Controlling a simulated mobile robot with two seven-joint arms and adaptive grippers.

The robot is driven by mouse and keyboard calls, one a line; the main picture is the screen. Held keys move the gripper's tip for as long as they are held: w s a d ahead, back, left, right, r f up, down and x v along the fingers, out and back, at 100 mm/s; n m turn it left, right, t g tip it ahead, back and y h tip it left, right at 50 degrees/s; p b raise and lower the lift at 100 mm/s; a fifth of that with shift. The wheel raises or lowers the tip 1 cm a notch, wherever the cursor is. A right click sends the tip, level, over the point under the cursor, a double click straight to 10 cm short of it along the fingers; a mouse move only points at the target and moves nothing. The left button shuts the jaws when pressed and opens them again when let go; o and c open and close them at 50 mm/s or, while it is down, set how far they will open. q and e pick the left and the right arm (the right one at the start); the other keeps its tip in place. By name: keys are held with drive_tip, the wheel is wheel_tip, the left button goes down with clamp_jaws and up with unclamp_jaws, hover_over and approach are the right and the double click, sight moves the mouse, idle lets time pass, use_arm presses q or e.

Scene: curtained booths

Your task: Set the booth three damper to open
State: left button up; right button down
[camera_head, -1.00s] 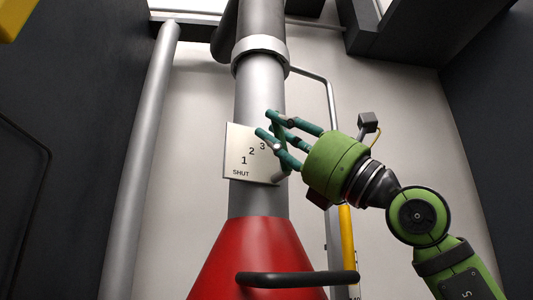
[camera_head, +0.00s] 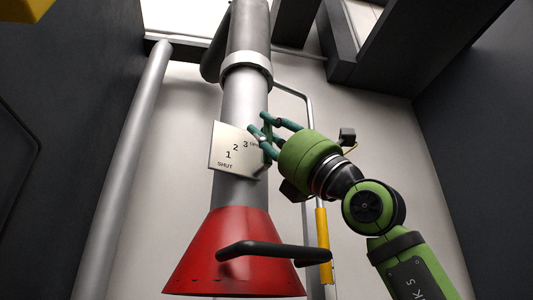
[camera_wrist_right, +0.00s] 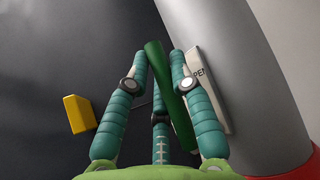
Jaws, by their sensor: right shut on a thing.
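The damper's white scale plate (camera_head: 232,160) sits on the grey duct pipe (camera_head: 243,100) in the head view. It reads SHUT, 1, 2, 3 and a partly covered OPEN at its right end. My right gripper (camera_head: 262,130) is at the plate's right edge, with its fingers shut on the dark green damper lever (camera_wrist_right: 172,95). In the wrist view the lever runs between the fingers of the right gripper (camera_wrist_right: 160,75), beside the plate (camera_wrist_right: 205,95), where "PEN" shows. The exact lever mark is hard to read. My left gripper is not in view.
A red hood (camera_head: 225,265) with a black handle (camera_head: 265,250) hangs below the pipe. A thin grey pipe (camera_head: 125,160) stands at left. A yellow-sleeved bar (camera_head: 322,240) is right of the hood. Dark booth walls (camera_head: 475,130) close both sides.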

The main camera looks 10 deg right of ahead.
idle(0.4)
drive_tip(key=c, duration=1)
unclamp_jaws()
drive_tip(key=shift+c, duration=0.2)
drive_tip(key=v, duration=1.2)
drive_tip(key=shift+w, duration=0.1)
